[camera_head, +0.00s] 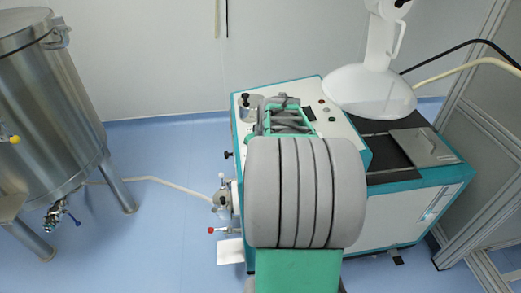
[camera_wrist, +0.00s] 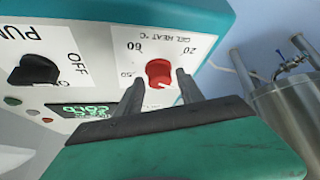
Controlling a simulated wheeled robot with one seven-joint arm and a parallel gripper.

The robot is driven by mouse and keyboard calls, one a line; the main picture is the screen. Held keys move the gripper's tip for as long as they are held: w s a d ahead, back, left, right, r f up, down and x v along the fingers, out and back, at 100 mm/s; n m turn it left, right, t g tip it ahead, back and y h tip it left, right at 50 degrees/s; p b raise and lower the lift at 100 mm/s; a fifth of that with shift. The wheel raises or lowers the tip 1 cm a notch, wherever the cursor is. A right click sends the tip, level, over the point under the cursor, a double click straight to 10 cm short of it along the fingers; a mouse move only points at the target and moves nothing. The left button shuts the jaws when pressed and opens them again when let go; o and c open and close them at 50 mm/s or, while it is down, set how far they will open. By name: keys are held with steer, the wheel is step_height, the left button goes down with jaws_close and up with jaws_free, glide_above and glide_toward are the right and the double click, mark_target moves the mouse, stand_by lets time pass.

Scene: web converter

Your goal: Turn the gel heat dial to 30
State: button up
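The gel heat dial (camera_wrist: 158,72) is a round red knob on the white panel in the wrist view. Its label reads "GEL HEAT °C", and the marks 20, 50 and 60 show around it. The rest of the scale is hidden or unreadable. My gripper (camera_wrist: 161,77) is open, with one finger at each side of the dial. Small gaps show beside the knob; I cannot tell whether either finger touches it. In the head view my gripper (camera_head: 284,108) is over the machine's top panel, and the dial is hidden there.
A black pump knob (camera_wrist: 35,70) and a green-lit display (camera_wrist: 90,111) are beside the dial. The teal and white machine (camera_head: 350,150) carries a white hopper (camera_head: 370,92) on the right. A steel tank (camera_head: 50,110) stands at the left, with a hose along the floor.

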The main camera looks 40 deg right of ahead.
steer(key=shift+o, duration=0.8)
steer(key=v, duration=0.7)
steer(key=shift+s+r, duration=0.2)
steer(key=shift+r, duration=0.15)
